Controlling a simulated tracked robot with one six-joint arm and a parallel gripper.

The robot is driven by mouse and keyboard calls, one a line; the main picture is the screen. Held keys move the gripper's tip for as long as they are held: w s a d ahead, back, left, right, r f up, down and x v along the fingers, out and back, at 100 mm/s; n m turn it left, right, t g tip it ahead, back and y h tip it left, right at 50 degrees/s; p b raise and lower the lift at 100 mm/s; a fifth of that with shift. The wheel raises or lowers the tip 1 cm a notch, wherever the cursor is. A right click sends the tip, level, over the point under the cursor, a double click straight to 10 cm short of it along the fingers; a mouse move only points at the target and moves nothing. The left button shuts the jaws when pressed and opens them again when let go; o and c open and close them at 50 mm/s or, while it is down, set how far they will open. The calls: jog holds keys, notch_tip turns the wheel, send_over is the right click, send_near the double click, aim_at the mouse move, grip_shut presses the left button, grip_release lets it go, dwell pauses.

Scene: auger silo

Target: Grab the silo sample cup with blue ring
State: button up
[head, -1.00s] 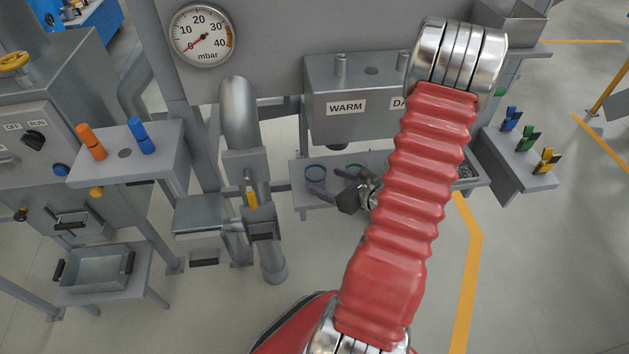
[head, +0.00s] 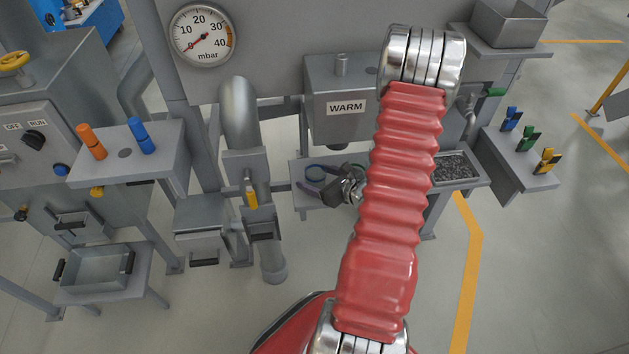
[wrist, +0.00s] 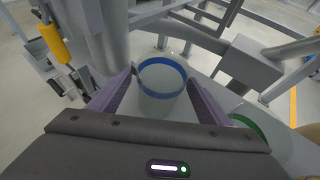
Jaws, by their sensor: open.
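The silo sample cup with the blue ring (wrist: 162,89) stands upright in the wrist view, a translucent cup with a blue band at its rim. My gripper (wrist: 160,84) is open, with one purple finger on the left and one on the right of the cup. I cannot tell whether either finger touches it. In the head view the blue-ringed cup (head: 316,172) is on the grey shelf (head: 310,204), and my gripper (head: 322,179) is at it. My arm hides part of the shelf.
A green-ringed cup (wrist: 246,130) is close to the right finger in the wrist view. A box labelled WARM (head: 346,107) hangs above the shelf. A pipe with a yellow handle (head: 251,196) stands left of the shelf. A tray of dark granules (head: 455,167) lies at right.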

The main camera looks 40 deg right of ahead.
jog(key=shift+w+f, duration=0.2)
jog(key=shift+w, duration=0.15)
dwell(0.3)
jog(key=c, duration=1.1)
